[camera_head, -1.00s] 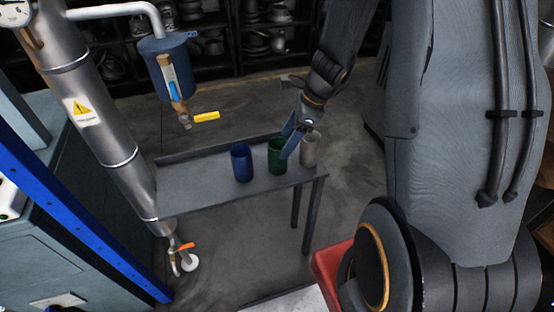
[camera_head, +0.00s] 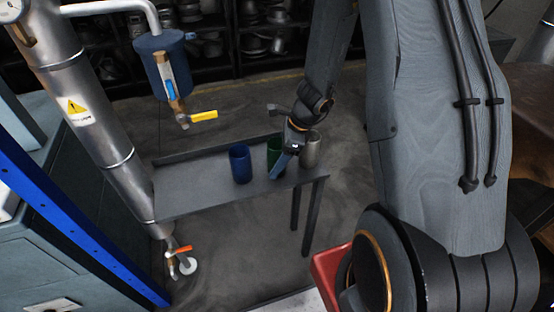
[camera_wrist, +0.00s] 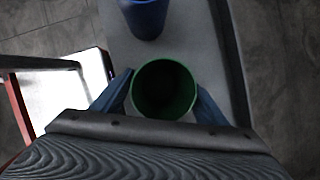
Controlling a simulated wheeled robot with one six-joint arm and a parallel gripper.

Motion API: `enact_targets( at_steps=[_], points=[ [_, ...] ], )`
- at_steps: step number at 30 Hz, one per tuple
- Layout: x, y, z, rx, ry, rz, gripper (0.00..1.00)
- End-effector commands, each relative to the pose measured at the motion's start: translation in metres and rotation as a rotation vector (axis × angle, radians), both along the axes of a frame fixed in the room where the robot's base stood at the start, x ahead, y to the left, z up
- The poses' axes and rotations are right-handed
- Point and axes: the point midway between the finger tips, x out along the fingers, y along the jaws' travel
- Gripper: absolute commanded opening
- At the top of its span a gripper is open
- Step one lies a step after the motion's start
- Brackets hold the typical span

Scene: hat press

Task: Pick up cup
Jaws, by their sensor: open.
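A green cup (camera_head: 273,148) stands upright on a grey table (camera_head: 190,189), partly hidden behind my gripper in the head view. A blue cup (camera_head: 240,164) stands to its left and a grey-beige cup (camera_head: 312,150) to its right. My gripper (camera_head: 281,168) is at the green cup. In the wrist view my gripper (camera_wrist: 162,100) is open, with one blue finger on each side of the green cup (camera_wrist: 163,90). I look down into its open mouth. Whether the fingers touch its wall, I cannot tell. The blue cup (camera_wrist: 146,16) shows at the top.
A blue tank (camera_head: 168,72) with a yellow-handled valve (camera_head: 203,116) hangs above the table's back left. A steel pipe (camera_head: 92,110) runs down the left side. A red-edged box (camera_head: 329,272) stands in front.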

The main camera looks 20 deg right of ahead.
Motion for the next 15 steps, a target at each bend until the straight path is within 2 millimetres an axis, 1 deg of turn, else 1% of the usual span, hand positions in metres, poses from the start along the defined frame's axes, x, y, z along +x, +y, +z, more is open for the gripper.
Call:
enact_targets(
  at_steps=[4,5,12,13,15],
  points=[
    [0.0003,-0.0001,0.0004,0.0,-0.001,0.0,0.67],
    [0.0003,-0.0001,0.0004,0.0,-0.001,0.0,0.65],
    [0.0002,-0.0002,0.0006,0.0,-0.001,0.0,0.24],
    [0.0001,-0.0002,0.0006,0.0,-0.001,0.0,0.2],
    [0.0002,-0.0002,0.0007,0.0,-0.001,0.0,0.2]
  ],
)
